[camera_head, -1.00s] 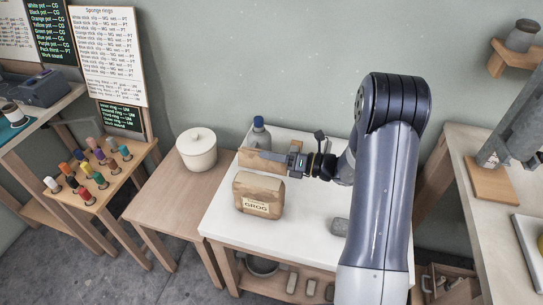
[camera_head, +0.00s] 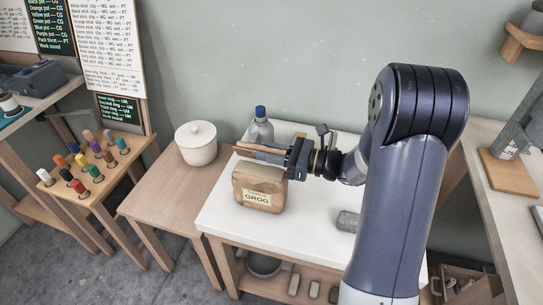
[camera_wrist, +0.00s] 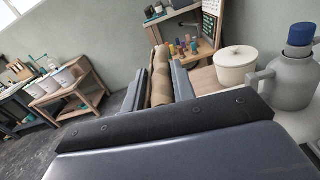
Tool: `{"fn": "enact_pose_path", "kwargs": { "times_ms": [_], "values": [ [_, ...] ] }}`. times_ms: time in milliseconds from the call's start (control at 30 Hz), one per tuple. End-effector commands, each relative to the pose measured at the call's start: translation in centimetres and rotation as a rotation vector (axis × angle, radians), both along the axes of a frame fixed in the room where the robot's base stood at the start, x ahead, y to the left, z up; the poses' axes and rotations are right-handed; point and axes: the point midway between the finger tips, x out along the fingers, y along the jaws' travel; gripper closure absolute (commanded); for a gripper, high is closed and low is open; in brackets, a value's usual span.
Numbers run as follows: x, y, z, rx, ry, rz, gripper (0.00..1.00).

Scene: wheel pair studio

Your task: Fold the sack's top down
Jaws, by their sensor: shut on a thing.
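The brown paper sack (camera_head: 258,190), labelled GROG, stands upright on the white table top (camera_head: 305,215). My gripper (camera_head: 240,150) reaches in from the right, level, across the sack's top edge. It is shut on the sack's top. In the wrist view, a wrinkled brown strip of the sack's top (camera_wrist: 160,75) shows between the two fingers of my gripper. The arm side of my gripper lies above the sack's right side. The grip's exact depth on the paper is hidden.
A grey jug with a blue cap (camera_head: 261,130) stands close behind my gripper. A white lidded pot (camera_head: 196,145) is on the wooden table to the left. A grey block (camera_head: 347,221) lies right of the sack. The white table's front is clear.

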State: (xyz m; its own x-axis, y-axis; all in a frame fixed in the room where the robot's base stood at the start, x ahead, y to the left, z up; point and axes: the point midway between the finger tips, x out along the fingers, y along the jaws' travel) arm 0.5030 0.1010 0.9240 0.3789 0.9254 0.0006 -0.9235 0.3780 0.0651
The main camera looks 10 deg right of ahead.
Motion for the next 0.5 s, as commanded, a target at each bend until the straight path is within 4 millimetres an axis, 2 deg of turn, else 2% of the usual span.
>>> {"fn": "enact_pose_path", "kwargs": {
  "times_ms": [33, 500],
  "values": [
    [-0.3, 0.1, -0.8, -0.019, -0.041, 0.001, 0.98],
    [-2.0, 0.8, -1.9, -0.174, -0.417, 0.000, 0.98]
  ]
}}
